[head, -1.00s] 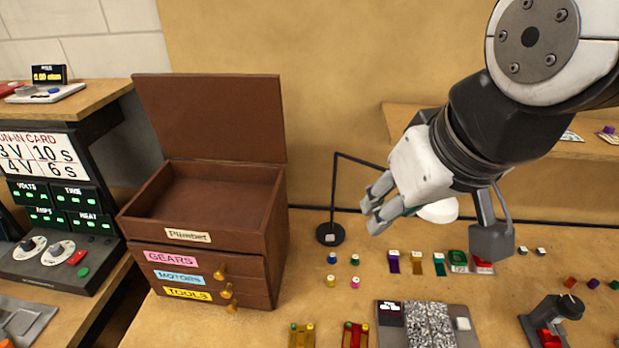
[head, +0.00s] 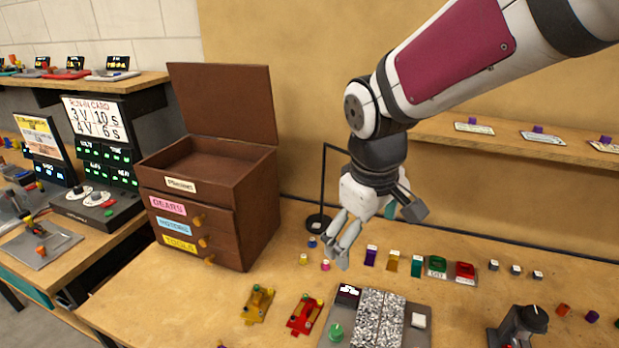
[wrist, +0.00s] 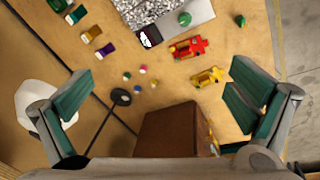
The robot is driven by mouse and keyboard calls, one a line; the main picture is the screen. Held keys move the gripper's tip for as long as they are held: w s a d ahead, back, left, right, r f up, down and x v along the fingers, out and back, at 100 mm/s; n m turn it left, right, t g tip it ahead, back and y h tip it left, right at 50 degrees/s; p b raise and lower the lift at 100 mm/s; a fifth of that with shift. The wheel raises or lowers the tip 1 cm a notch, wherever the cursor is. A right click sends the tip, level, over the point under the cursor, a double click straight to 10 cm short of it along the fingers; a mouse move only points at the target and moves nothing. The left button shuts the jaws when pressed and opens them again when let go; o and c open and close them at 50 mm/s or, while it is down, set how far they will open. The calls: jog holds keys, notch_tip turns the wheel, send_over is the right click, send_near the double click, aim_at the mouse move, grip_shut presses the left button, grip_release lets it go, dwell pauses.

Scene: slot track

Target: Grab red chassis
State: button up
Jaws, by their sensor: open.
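The red chassis (head: 304,315) lies flat on the bench near the front, just left of the grey speckled unit. It also shows in the wrist view (wrist: 188,48), near the top and right of centre. A yellow chassis (head: 258,304) lies to its left, and shows just below the red one in the wrist view (wrist: 207,78). My gripper (head: 338,246) points down above the bench, behind and to the right of the red chassis. Its jaws are open and empty, and both fingers show in the wrist view (wrist: 158,90).
A brown cabinet (head: 225,218) with an open lid and labelled drawers stands at left. A lamp (head: 319,222) stands behind my gripper. A grey unit (head: 334,323) with speckled pads sits right of the red chassis. Several small coloured parts line the bench further back.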

jog(key=w+a+f+n+g+b, duration=0.15)
jog(key=w+a+f, duration=0.3)
jog(key=f, duration=0.45)
jog(key=w+a+f+n+g+b, duration=0.1)
jog(key=w+a+f+n+b, duration=0.15)
jog(key=a+f, duration=0.45)
jog(key=n, duration=0.1)
send_over(306, 309)
jog(key=shift+y, duration=0.3)
jog(key=f, duration=0.8)
jog(key=shift+s+a+f, duration=0.1)
jog(key=shift+a+f, duration=0.15)
jog(key=shift+f, duration=0.15)
jog(key=shift+d+f+p, duration=0.2)
jog(key=shift+f+p, duration=0.2)
jog(key=shift+f, duration=2.85)
jog(key=shift+c, duration=0.2)
